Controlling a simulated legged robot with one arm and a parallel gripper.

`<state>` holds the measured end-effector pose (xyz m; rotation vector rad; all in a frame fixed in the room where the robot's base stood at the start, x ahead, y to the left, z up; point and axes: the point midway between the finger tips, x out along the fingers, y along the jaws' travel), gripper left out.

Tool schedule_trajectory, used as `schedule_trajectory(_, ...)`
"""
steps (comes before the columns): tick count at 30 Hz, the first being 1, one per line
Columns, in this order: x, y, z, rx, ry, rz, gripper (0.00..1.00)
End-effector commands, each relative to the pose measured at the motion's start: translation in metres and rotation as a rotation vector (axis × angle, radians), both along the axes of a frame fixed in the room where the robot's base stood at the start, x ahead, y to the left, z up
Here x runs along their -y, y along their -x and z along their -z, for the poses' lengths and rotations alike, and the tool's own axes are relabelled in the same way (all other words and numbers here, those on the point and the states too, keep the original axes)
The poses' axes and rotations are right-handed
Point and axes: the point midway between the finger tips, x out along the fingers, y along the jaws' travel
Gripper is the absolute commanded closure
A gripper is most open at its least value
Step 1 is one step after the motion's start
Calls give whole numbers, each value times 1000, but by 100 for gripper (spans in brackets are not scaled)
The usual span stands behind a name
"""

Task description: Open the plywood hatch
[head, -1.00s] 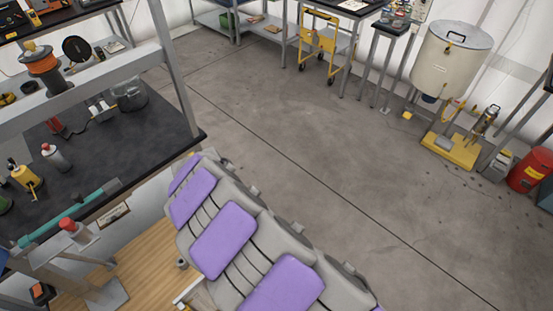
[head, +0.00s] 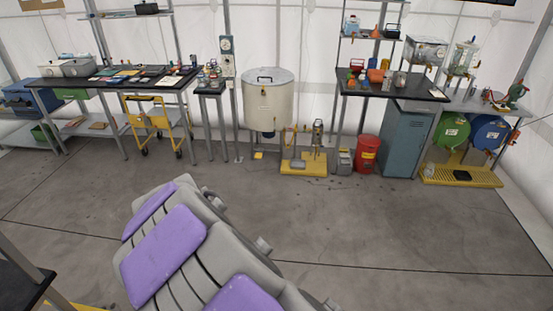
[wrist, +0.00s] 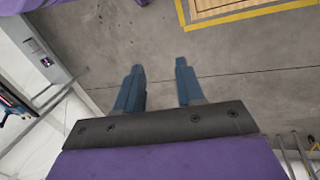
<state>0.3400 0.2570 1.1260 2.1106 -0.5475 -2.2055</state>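A light plywood panel (wrist: 225,7) inside a yellow border lies at floor level at the top right of the wrist view. It is cut off by the picture's edge, and I cannot tell whether it is the hatch or whether it is raised. My gripper (wrist: 159,68) shows two blue-grey fingers spread apart with nothing between them, over bare concrete. The panel lies beyond the fingertips and to the right, apart from them. In the head view the panel does not show clearly and the gripper is hidden; purple-padded grey parts of mine fill the lower middle.
A white tank (head: 268,104), a red bin (head: 366,154), a blue-grey cabinet (head: 405,140) and green and blue drums (head: 490,133) stand along the far wall. A yellow cart (head: 152,118) is at the left. A dark table corner (head: 22,283) is near left. The concrete floor (head: 400,225) between is clear.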

Motion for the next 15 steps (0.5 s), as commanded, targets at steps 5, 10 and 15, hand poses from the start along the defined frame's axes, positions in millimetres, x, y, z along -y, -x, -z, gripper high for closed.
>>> schedule_trajectory(5,57,-4,-26,-17,-31,26,62)
schedule_trajectory(10,107,5,-44,-37,-65,31,62)
schedule_trajectory(15,151,24,-57,-59,-104,23,62)
